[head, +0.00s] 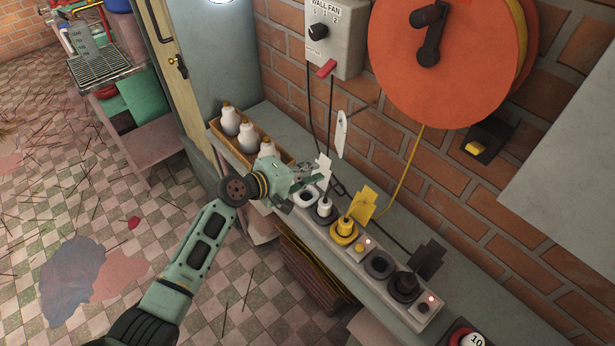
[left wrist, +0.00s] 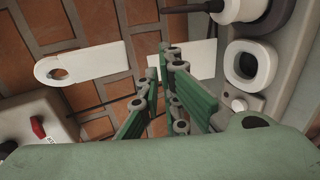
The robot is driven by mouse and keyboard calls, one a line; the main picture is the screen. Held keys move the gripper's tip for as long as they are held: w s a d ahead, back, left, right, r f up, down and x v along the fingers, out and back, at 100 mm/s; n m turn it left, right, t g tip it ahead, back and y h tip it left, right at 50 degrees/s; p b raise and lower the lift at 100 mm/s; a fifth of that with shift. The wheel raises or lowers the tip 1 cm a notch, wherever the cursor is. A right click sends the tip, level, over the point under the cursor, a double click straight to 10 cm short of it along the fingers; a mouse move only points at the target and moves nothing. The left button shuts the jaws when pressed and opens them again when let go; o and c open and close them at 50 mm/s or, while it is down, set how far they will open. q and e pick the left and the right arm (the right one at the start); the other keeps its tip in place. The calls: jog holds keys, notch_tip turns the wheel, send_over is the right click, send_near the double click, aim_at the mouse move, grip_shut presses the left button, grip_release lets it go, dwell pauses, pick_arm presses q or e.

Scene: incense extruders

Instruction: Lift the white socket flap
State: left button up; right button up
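The white socket flap (head: 325,164) is a thin pale plate standing up behind the row of sockets. It also shows in the left wrist view (left wrist: 197,58), partly hidden behind my fingers. The open white socket (head: 305,198) is in front of it, with a dark hole in the left wrist view (left wrist: 249,66). My left gripper (head: 309,178) is at the flap's left side, just above the socket. In the left wrist view its green fingers (left wrist: 163,75) are a narrow gap apart, with brick wall visible between them. I cannot tell whether they touch the flap. My right gripper is not in view.
A white plug (head: 325,208), yellow socket with raised yellow flap (head: 364,205), and dark sockets with a dark flap (head: 429,259) line the ledge. White bottles (head: 230,121) stand left in a wooden tray. A white tag with a hole (head: 341,134) hangs behind.

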pick_arm(q)
jog(key=shift+w, duration=0.2)
jog(key=v, duration=0.7)
jog(key=w+a+v, duration=0.1)
jog(key=v, duration=0.3)
jog(key=shift+s+a+f, duration=0.2)
jog(key=shift+a+f, duration=0.05)
jog(key=shift+f, duration=0.05)
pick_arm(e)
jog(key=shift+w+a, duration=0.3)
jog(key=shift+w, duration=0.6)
